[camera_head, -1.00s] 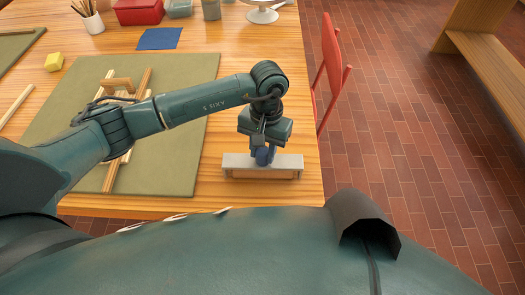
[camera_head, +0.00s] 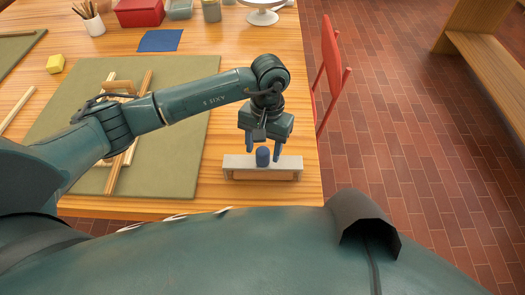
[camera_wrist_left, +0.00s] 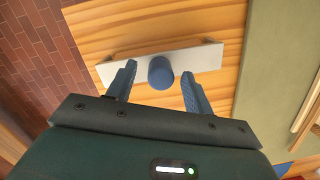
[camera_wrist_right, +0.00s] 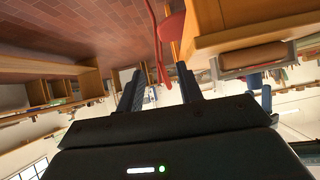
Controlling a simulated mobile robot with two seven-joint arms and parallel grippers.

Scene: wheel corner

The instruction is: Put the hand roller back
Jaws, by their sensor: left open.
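The hand roller stands at the table's near right corner, with a pale grey bar (camera_head: 236,161), wood beneath it and a short blue handle (camera_head: 263,158) upright on top. The handle shows end-on in the left wrist view (camera_wrist_left: 161,73). My left gripper (camera_head: 265,152) is open, with one finger on each side of the handle and gaps visible on both sides. In the right wrist view the wooden cylinder (camera_wrist_right: 253,56) shows under the grey bar. My right gripper (camera_wrist_right: 158,85) is open and empty, away from the roller; the head view does not show it.
A green mat (camera_head: 180,150) with wooden strips (camera_head: 118,170) lies left of the roller. A red chair (camera_head: 330,70) stands beside the table's right edge.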

